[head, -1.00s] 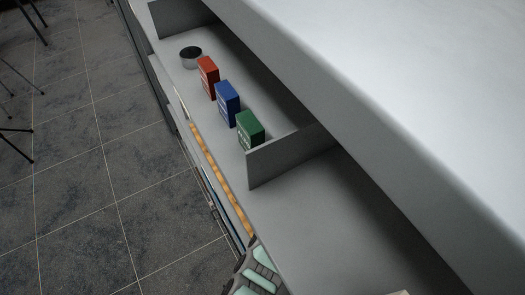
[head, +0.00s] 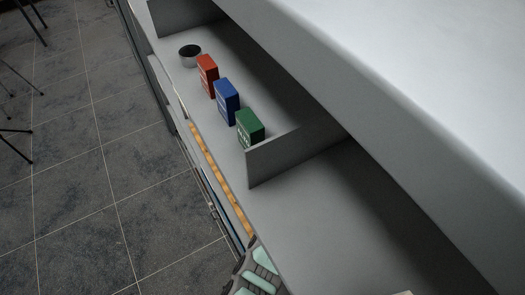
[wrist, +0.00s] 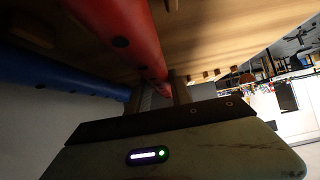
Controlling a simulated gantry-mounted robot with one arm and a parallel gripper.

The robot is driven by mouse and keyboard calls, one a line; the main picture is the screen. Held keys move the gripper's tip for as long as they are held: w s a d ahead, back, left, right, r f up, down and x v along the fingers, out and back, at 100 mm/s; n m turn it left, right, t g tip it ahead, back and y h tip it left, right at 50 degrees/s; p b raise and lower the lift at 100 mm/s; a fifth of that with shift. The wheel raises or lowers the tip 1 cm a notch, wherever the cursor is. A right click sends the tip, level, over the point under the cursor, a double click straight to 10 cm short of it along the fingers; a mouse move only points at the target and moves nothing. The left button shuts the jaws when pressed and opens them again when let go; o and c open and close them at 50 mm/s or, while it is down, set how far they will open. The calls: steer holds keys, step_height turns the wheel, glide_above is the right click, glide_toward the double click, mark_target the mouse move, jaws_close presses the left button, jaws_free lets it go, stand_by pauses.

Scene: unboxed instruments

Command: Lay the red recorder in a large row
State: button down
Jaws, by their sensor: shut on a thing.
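The red recorder (wrist: 128,32), a red tube with dark finger holes, runs from the top of the wrist view down to my gripper (wrist: 158,94). The two fingers are shut on it near its lower end, one on each side. A blue recorder (wrist: 58,74) lies to the left, apart from my fingers. A wooden board (wrist: 225,25) spans the upper part of the wrist view, with several short pegs along its lower edge. Which row is the large one cannot be told. The head view does not show my gripper or the recorders.
In the head view, a red box (head: 207,76), a blue box (head: 227,102) and a green box (head: 250,128) stand on a grey shelf beside a small round container (head: 189,56). A divider (head: 290,150) stands right of them. The shelf beyond it is mostly bare.

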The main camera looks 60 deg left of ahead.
steer(key=shift+f+b, duration=0.3)
steer(key=shift+b, duration=0.05)
steer(key=c, duration=1.1)
jaws_free()
steer(key=shift+r, duration=0.1)
